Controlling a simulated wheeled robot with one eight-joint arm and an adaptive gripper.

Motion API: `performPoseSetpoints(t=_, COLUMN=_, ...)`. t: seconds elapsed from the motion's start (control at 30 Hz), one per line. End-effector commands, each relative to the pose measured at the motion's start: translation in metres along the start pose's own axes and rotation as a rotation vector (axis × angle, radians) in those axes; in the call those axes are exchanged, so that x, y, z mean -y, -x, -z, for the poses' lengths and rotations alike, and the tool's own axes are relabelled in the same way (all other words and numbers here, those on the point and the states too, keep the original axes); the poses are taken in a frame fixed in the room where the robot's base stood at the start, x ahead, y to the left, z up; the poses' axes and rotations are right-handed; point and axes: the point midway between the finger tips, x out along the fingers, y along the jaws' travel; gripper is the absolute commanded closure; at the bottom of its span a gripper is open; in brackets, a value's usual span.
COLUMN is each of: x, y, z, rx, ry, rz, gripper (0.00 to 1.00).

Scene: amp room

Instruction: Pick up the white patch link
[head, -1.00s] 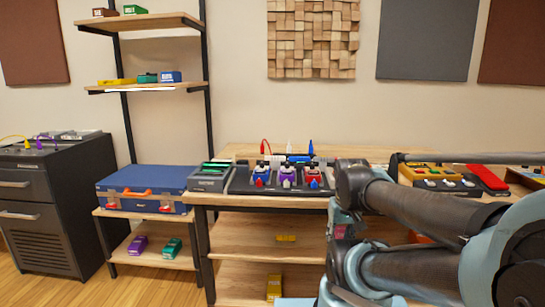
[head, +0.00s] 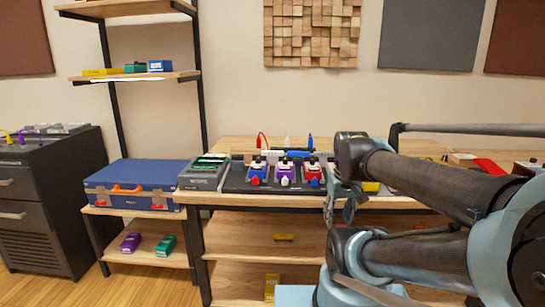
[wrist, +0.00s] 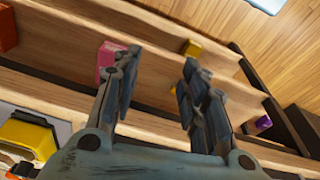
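The white patch link (head: 288,142) is small and faint against the pale wall. It stands up behind the middle pedal on the black pedalboard (head: 240,185), between a red link (head: 262,141) and a blue link (head: 310,142). My gripper (head: 338,207) is to the right of the pedalboard in the head view, apart from the link and partly hidden by my arm. In the wrist view my gripper (wrist: 160,64) is open, with nothing between its fingers. The link cannot be made out in the wrist view.
Blue, purple and red pedals stand on the board, with the purple pedal (head: 285,174) in the middle. A grey box (head: 200,176) sits left of it, beside a blue case (head: 130,180). Lower shelves (head: 245,235) hold several small pedals. My arm covers the table's right side.

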Motion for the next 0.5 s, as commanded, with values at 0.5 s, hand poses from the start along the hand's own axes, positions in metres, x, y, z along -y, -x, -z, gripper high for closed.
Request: performPoseSetpoints(t=0.5, x=0.037, y=0.135, z=0.163, rx=0.067, ry=0.600, rz=0.048, gripper=0.60)
